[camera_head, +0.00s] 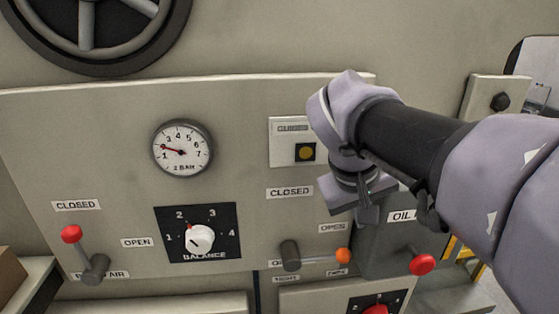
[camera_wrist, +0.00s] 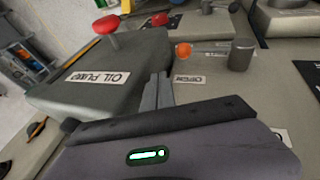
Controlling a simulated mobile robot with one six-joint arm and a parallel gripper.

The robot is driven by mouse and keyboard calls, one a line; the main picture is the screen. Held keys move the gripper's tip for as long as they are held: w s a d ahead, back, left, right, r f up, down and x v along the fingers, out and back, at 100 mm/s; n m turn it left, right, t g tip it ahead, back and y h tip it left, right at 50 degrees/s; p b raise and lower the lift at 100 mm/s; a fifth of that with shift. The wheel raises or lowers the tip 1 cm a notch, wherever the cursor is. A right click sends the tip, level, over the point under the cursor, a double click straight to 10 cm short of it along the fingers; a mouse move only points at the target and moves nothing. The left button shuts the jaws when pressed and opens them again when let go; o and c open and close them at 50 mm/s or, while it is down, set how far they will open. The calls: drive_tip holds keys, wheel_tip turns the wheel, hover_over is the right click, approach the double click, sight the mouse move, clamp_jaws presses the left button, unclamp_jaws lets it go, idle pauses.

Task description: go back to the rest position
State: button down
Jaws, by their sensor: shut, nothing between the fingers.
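My gripper (camera_head: 368,212) hangs in front of the panel at the right in the head view, its fingers shut and empty, pointing down. In the wrist view the shut fingers (camera_wrist: 158,92) show at the middle, beside the oil pump box (camera_wrist: 110,83). The orange-knobbed lever (camera_head: 342,256) lies below and left of my gripper, with its handle pointing right. It also shows in the wrist view (camera_wrist: 184,50). I see a gap in the picture between the fingers and this lever. My arm partly hides the oil pump box and its label.
The panel carries a pressure gauge (camera_head: 182,148), a white balance knob (camera_head: 199,239), a red-knobbed lever (camera_head: 72,234) and a yellow button (camera_head: 305,152). A red knob (camera_head: 422,264) sticks out from the oil pump box.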

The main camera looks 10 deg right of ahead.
drive_tip(key=s+a+f+m+y+b, duration=0.1)
drive_tip(key=s+f+b, duration=0.4)
drive_tip(key=f+b, duration=1)
drive_tip(key=s+a+f+m+t+y+b, duration=0.1)
drive_tip(key=s+a+f+b, duration=0.4)
drive_tip(key=f+b, duration=1.1)
drive_tip(key=s+a+f+m+t+y+b, duration=0.1)
drive_tip(key=s+a+f+m+y+b, duration=0.2)
drive_tip(key=f+b, duration=1.2)
drive_tip(key=s+a+f, duration=0.1)
drive_tip(key=s+f, duration=0.2)
drive_tip(key=f, duration=0.5)
drive_tip(key=shift+s+f+y, duration=0.2)
drive_tip(key=shift+f+y, duration=0.05)
drive_tip(key=shift+y, duration=0.15)
